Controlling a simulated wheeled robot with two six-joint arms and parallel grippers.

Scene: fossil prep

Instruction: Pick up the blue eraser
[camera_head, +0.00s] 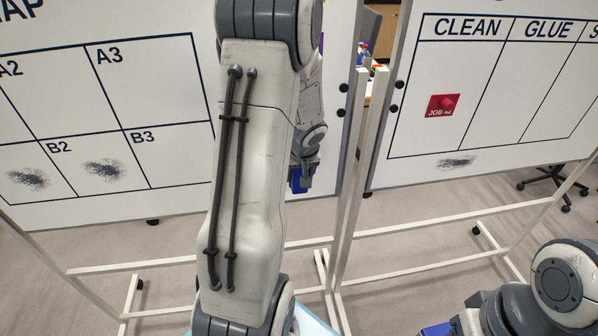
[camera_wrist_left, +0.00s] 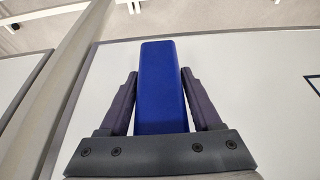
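The blue eraser (camera_wrist_left: 162,85) is a long blue block between the two dark fingers of my left gripper (camera_wrist_left: 160,88) in the left wrist view. The fingertips press on its two sides. In the head view a small blue part of the eraser (camera_head: 297,180) shows at the end of my left arm, in front of the whiteboards. The arm hides much of the left gripper there. My right arm is at the lower right, and its fingers are not visible.
A left whiteboard (camera_head: 170,80) has a lettered grid with dark smudges. A right whiteboard (camera_head: 520,75) has columns, a red "JOB" tag (camera_head: 442,105) and a smudge. White stand legs cross the floor. A blue patch (camera_head: 437,329) lies at the bottom edge beside my right arm.

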